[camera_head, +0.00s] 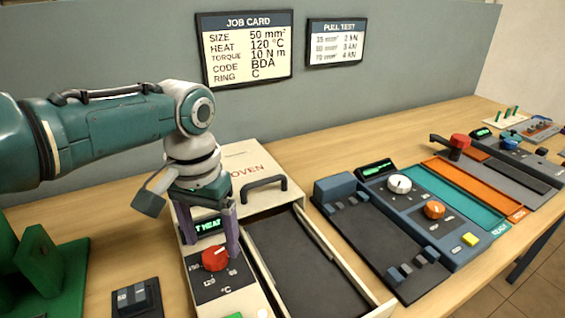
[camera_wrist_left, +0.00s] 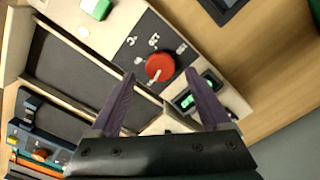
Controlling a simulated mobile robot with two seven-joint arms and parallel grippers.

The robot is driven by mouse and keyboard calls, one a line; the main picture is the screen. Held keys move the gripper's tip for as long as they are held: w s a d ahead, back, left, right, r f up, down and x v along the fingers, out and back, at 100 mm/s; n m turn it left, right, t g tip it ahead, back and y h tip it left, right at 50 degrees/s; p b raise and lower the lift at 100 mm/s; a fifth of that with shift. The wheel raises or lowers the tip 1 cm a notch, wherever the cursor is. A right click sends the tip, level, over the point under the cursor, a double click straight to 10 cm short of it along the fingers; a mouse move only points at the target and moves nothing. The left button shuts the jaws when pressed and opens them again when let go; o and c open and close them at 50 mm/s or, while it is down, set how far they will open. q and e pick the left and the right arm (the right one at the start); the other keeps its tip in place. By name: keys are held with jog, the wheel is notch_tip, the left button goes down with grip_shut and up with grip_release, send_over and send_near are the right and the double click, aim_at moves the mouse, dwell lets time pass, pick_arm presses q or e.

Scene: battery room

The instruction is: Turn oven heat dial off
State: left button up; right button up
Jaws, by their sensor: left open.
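The oven (camera_head: 245,172) is a cream box with an open drawer (camera_head: 292,262) and a dark control panel on its left front. The red heat dial (camera_head: 215,258) sits on that panel, below a small green-lit display (camera_head: 207,225). The dial also shows in the left wrist view (camera_wrist_left: 159,68), with a white pointer mark and printed numbers around it. My left gripper (camera_head: 212,240) is open above the panel, pointing down. In the wrist view its purple fingers (camera_wrist_left: 164,80) stand apart on either side of the dial's lower part; contact cannot be told. My right gripper is not in view.
A blue-grey machine (camera_head: 440,215) with white and orange knobs stands right of the oven. A green fixture (camera_head: 60,275) and a small dark block (camera_head: 136,298) lie to the left. A job card (camera_head: 246,48) hangs on the wall behind.

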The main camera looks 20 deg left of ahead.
aim_at(215, 255)
pick_arm(q)
notch_tip(215, 255, up, 7)
jog(key=p, duration=0.1)
jog(key=shift+p, duration=0.3)
